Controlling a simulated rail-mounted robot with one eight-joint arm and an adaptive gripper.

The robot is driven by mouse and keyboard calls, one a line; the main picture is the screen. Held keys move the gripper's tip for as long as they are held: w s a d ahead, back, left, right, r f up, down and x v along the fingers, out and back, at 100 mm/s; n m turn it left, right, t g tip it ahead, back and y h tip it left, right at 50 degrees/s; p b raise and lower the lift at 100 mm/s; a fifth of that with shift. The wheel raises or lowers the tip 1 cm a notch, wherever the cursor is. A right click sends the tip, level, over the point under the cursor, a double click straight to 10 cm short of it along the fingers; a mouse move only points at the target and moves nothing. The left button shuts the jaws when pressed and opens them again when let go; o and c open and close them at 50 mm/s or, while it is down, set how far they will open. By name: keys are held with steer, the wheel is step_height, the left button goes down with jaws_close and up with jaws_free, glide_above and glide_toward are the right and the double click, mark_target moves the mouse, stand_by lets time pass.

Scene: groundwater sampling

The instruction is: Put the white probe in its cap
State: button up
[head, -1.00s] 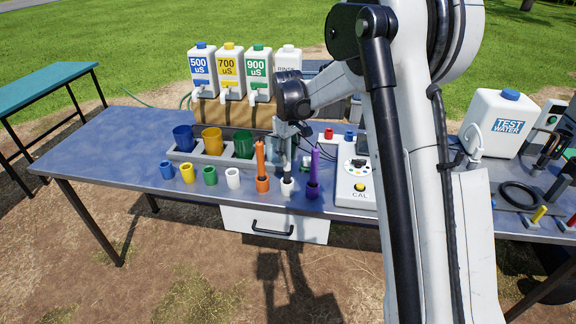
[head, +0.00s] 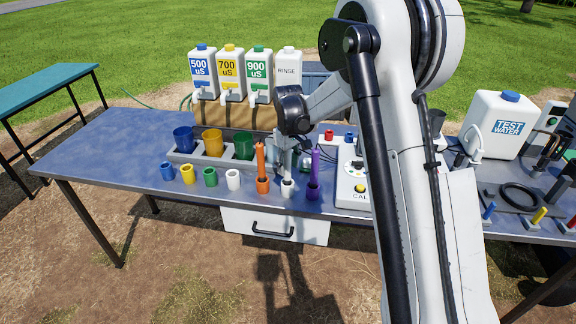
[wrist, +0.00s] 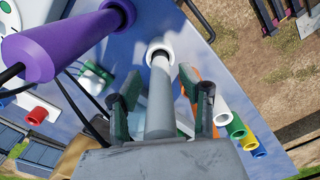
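The white probe (wrist: 160,105) stands upright with its lower end in the white cap (wrist: 160,50), in the wrist view. In the head view the probe (head: 287,168) and cap (head: 287,190) stand between the orange and purple ones. My gripper (wrist: 162,100) has one finger on each side of the probe, with a visible gap on both sides, so it looks open. In the head view my gripper (head: 289,145) is just above the white cap. The probe's upper end is hidden by my gripper.
The orange probe (head: 260,160) and purple probe (head: 314,165) stand close on either side in their holders. A separate empty white cup (head: 233,179) is to the left. The calibration box (head: 354,190) is to the right, with thin dark cables near my gripper.

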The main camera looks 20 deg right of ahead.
steer(key=shift+r, duration=0.15)
step_height(320, 180, up, 12)
steer(key=shift+s+b, duration=0.1)
steer(key=shift+b, duration=0.2)
steer(key=s+r+m+t, duration=0.1)
steer(key=s+r+t, duration=0.1)
steer(key=s+r, duration=0.45)
steer(key=s+r+m+t, duration=0.15)
steer(key=s+r, duration=0.25)
steer(key=s, duration=0.6)
steer(key=s+f+m+t, duration=0.1)
steer(key=s+f+t, duration=0.1)
steer(key=s, duration=0.8)
steer(key=s+f+m+t, duration=0.1)
steer(key=s+f+m, duration=0.1)
steer(key=s, duration=0.8)
steer(key=shift+s+f+t, duration=0.3)
steer(key=shift+f+t, duration=0.05)
steer(key=shift+f, duration=0.15)
step_height(320, 180, down, 5)
steer(key=b, duration=0.5)
steer(key=shift+f, duration=0.1)
